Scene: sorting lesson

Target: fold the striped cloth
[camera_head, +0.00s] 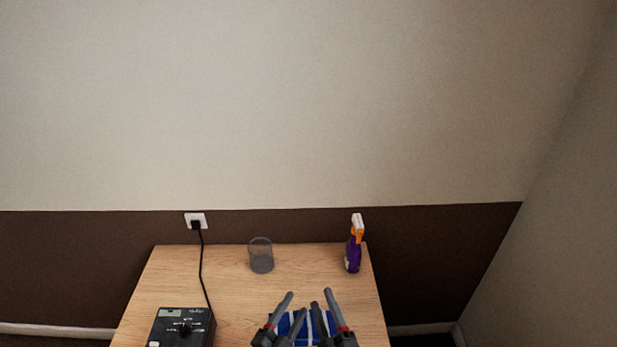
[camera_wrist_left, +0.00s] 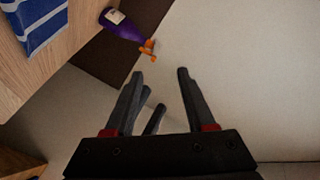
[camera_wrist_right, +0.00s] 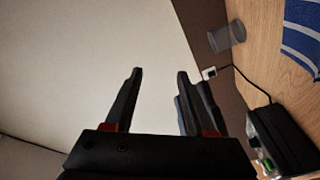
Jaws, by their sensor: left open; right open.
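The striped cloth (camera_head: 285,325), blue with pale stripes, lies on the wooden table near its front edge. In the head view my grippers cover much of it. Part of it shows at the top left of the left wrist view (camera_wrist_left: 42,22) and at the right of the right wrist view (camera_wrist_right: 299,45). My left gripper (camera_head: 297,302) is open and empty, above the cloth's left part in the head view. My right gripper (camera_head: 321,297) is open and empty beside it, over the right part. The frames do not show clearly whether the cloth has any fold.
A clear grey cup (camera_head: 261,258) stands at the back of the table (camera_head: 225,275). A purple spray bottle with an orange head (camera_head: 354,250) stands at the back right. A black device (camera_head: 182,327) sits front left, its cable running to a wall socket (camera_head: 196,220).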

